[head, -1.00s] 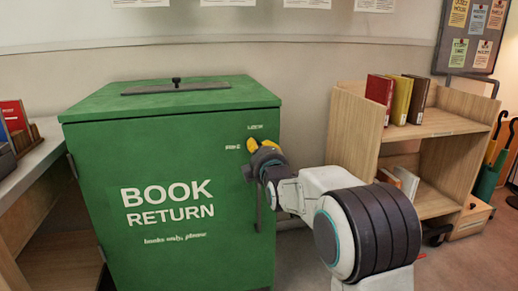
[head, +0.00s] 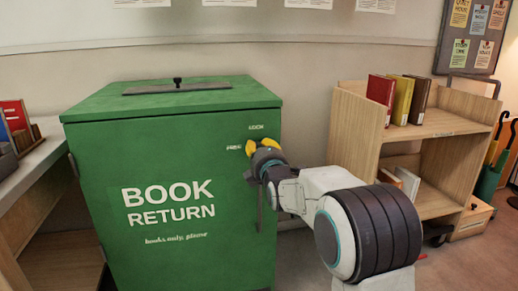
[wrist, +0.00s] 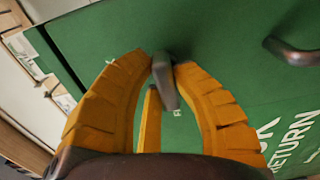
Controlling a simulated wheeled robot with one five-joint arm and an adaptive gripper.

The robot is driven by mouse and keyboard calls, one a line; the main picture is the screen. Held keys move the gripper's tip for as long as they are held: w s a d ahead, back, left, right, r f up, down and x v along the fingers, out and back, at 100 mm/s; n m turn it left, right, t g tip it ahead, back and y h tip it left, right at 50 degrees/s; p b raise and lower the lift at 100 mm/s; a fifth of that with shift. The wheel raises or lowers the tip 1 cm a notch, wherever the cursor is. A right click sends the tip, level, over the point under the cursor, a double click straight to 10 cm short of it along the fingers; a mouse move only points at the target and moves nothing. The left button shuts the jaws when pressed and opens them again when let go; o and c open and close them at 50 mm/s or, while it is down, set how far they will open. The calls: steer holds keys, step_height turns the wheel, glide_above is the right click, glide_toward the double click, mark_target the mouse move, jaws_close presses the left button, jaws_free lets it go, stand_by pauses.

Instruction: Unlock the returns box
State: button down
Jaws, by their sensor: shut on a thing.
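The green returns box (head: 190,180) stands in the middle left of the head view, its front lettered BOOK RETURN. The labels LOCK (head: 256,127) and FREE (head: 234,148) sit near its upper right corner. My gripper (head: 261,146) is at the front beside these labels. In the wrist view, the yellow fingers of my gripper (wrist: 165,68) are shut on a grey lock knob (wrist: 166,85), which stands between the fingertips. In the head view the knob is hidden by my gripper, so which label it points to cannot be told.
A dark handle (wrist: 292,52) stands out from the box front, apart from my fingers. A wooden shelf cart (head: 440,130) with several books stands right of the box. A desk (head: 40,158) stands close on the left. Floor shows at the lower right.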

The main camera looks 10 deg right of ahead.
steer(key=c, duration=1)
jaws_free()
steer(key=shift+s, duration=5.95)
